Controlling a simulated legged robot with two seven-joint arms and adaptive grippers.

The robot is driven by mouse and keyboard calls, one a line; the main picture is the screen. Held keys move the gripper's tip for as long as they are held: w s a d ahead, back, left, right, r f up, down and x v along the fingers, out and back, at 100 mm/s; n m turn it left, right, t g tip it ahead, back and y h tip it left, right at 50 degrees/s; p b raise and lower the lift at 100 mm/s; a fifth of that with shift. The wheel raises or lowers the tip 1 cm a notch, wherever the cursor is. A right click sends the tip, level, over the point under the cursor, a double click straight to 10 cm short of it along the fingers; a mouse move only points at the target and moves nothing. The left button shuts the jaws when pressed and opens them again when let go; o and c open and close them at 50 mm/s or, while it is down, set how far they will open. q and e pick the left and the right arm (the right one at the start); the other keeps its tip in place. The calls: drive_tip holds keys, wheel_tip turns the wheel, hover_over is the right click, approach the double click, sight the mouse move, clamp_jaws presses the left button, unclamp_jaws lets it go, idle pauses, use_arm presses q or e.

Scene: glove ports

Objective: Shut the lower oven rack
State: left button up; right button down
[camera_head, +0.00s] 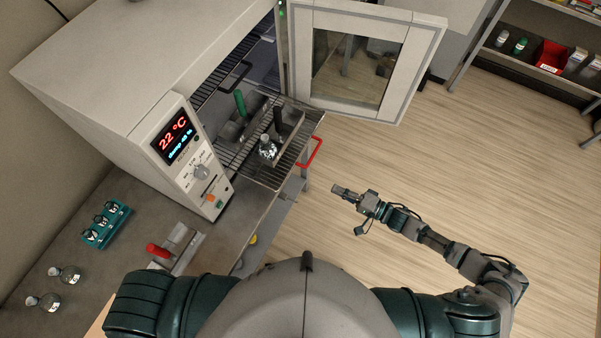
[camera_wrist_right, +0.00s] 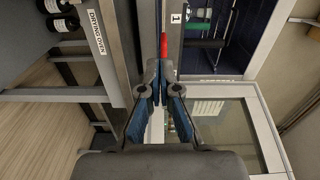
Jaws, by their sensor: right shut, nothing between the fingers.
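The lower oven rack (camera_head: 262,172) is a wire shelf pulled well out of the oven (camera_head: 110,85) in the head view. Its red handle (camera_head: 317,153) is at its right end. A flask (camera_head: 267,147) and holders with a green and a black handle are on the rack. My right gripper (camera_head: 336,189) is shut and empty, to the right of and below the red handle, apart from it in the head view. In the right wrist view, the closed fingertips (camera_wrist_right: 157,80) point toward a red bar (camera_wrist_right: 164,46) just beyond them. My left gripper is not in view.
The oven door (camera_head: 358,55) stands open beyond the rack. An upper rack with a black handle (camera_head: 235,77) is inside the oven. A green vial rack (camera_head: 107,224) and flasks stand on the bench at left. The wooden floor right of my right gripper is clear.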

sight(245, 147)
use_arm(q)
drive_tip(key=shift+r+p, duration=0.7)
drive_tip(key=shift+p, duration=0.05)
use_arm(e)
drive_tip(key=x, duration=1.4)
drive_tip(key=shift+s+a+r, duration=0.15)
drive_tip(key=shift+s+r, duration=0.05)
drive_tip(key=shift+s, duration=0.15)
